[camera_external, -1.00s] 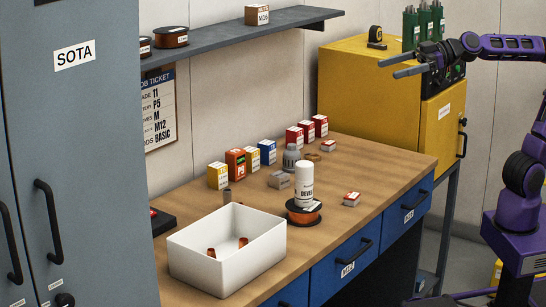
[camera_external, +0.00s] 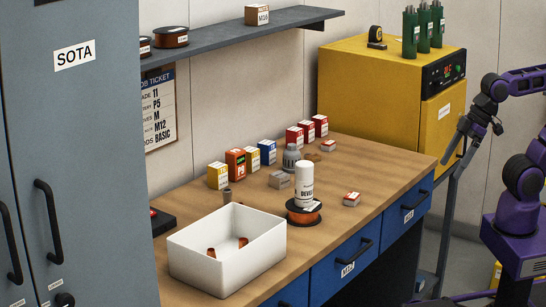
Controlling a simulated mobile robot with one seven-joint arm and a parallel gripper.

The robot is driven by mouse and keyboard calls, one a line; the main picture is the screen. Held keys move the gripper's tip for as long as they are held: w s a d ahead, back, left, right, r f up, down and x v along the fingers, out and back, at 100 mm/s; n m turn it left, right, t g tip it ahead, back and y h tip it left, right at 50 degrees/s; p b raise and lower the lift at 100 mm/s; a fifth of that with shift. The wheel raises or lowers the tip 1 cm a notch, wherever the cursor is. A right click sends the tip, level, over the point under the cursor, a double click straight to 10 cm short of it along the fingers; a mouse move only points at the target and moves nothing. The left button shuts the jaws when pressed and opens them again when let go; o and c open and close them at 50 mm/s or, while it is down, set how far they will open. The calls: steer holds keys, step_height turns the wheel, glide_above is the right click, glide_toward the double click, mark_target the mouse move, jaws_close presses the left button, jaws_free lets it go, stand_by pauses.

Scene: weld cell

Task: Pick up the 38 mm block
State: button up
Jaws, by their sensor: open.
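My gripper (camera_external: 453,162) is open and empty, pointing down beside the yellow cabinet, to the right of the bench and apart from all the blocks.
A white bin (camera_external: 205,258) with orange-brown pieces stands at the bench front. A white spray can (camera_external: 304,184) stands at a copper spool (camera_external: 304,216). Small boxes (camera_external: 236,162) line the wall. The yellow cabinet (camera_external: 365,90) stands behind the bench's right end. Bare wood lies around the blocks.

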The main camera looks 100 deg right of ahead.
steer(key=shift+c, duration=0.7)
